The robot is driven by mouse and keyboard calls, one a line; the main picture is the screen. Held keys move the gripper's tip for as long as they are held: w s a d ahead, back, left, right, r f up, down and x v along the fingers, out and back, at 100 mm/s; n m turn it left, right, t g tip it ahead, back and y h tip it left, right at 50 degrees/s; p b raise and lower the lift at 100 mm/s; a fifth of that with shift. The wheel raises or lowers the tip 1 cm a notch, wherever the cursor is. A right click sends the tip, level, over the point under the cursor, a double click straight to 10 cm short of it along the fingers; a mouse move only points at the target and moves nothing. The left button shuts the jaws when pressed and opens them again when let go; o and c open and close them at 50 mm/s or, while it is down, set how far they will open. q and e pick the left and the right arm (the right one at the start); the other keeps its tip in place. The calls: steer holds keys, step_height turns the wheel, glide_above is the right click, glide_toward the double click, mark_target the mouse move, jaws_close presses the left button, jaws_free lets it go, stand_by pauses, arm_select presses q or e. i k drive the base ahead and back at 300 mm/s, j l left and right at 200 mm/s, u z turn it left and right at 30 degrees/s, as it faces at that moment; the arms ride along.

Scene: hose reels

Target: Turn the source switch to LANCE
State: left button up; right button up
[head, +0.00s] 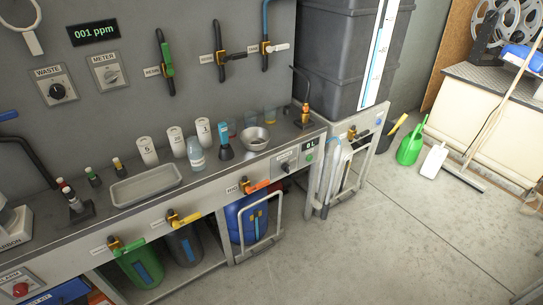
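I see no switch whose label reads SOURCE or LANCE. A dark rotary knob (287,168) sits on a light panel on the bench front, left of a small display reading 0L (309,144); its markings are too small to read. Which of these is the source switch I cannot tell. Neither of my grippers is in view.
The grey bench (215,172) holds a tray (146,186), white cups, bottles and a metal bowl (255,138). Coloured valves line the wall and bench front. A large dark tank (335,50) stands at the back.

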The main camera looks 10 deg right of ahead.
mark_target(286, 167)
steer(key=i+l+u, duration=0.1)
steer(key=l, duration=0.2)
steer(key=i+l, duration=0.2)
steer(key=l, duration=0.15)
steer(key=i+l+u, duration=0.15)
steer(key=l, duration=0.15)
steer(key=i+l, duration=0.15)
steer(key=l, duration=0.2)
steer(key=i+l+u, duration=0.15)
steer(key=l, duration=0.15)
steer(key=l+u, duration=0.15)
steer(key=l, duration=0.85)
steer(key=l+u, duration=0.2)
steer(key=l, duration=0.8)
steer(key=k, duration=0.05)
